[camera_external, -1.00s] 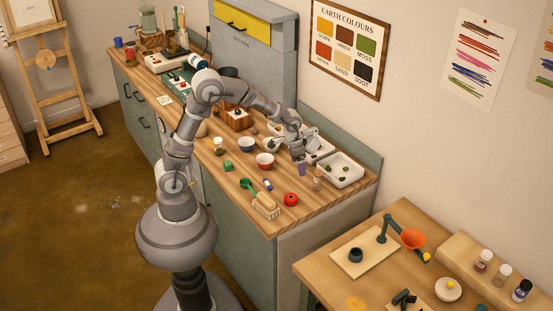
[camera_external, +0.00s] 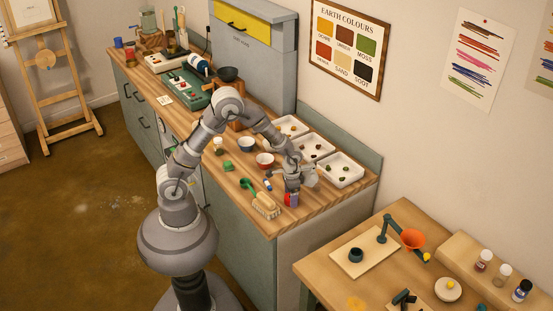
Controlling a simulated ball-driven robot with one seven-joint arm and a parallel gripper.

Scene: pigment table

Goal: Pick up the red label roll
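The red label roll (camera_external: 295,201) is near the front right end of the wooden counter, and only a small part of it shows. My gripper (camera_external: 291,197) points down right at it and covers most of it. A small purple piece shows at the fingertips, and I cannot tell whether it is part of the fingers or a separate thing. The fingers overlap the roll in this view. I cannot tell whether they are open or shut, or touch it.
A wooden brush (camera_external: 266,206) and a green scoop (camera_external: 248,185) lie left of the roll. A small blue-and-white item (camera_external: 267,184) is behind the brush. The counter's front edge is close.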

